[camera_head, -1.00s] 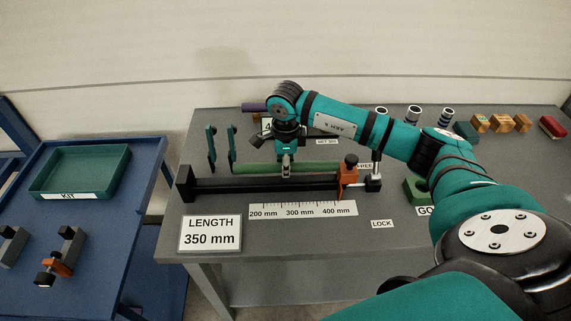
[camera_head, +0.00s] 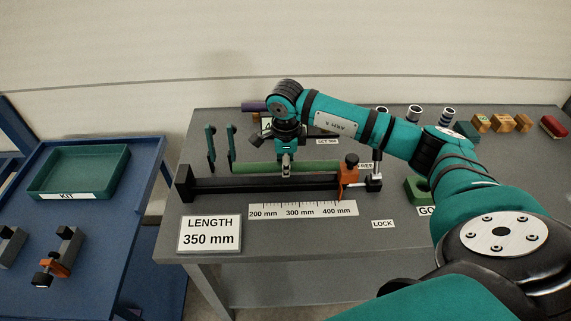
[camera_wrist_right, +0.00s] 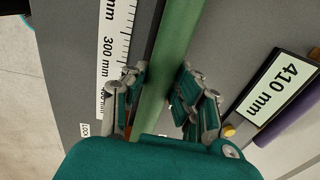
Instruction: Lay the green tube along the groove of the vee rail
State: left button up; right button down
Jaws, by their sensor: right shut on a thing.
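The green tube (camera_head: 252,167) lies lengthwise, parallel to the black vee rail (camera_head: 240,187), and appears just behind or above its far edge in the head view. I cannot tell whether it touches the rail. The rail has a block at its left end and an orange clamp (camera_head: 349,176) near its right end. My right gripper (camera_head: 286,168) points down and is shut on the tube near its middle. In the right wrist view, the tube (camera_wrist_right: 176,45) runs between the fingers (camera_wrist_right: 156,100), beside the dark rail (camera_wrist_right: 144,28). My left gripper is out of view.
A length scale (camera_head: 303,210) and a sign reading 350 mm (camera_head: 209,233) lie in front of the rail. Two green uprights (camera_head: 211,148) stand behind its left part. A purple tube (camera_wrist_right: 292,122) lies behind. A blue table with a green kit tray (camera_head: 80,174) stands left.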

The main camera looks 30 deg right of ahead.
jog(key=shift+f+b, duration=1.8)
jog(key=shift+f, duration=0.25)
jog(key=c, duration=1)
grip_release()
jog(key=r, duration=1.2)
jog(key=shift+s+a, duration=0.25)
jog(key=shift+s, duration=0.1)
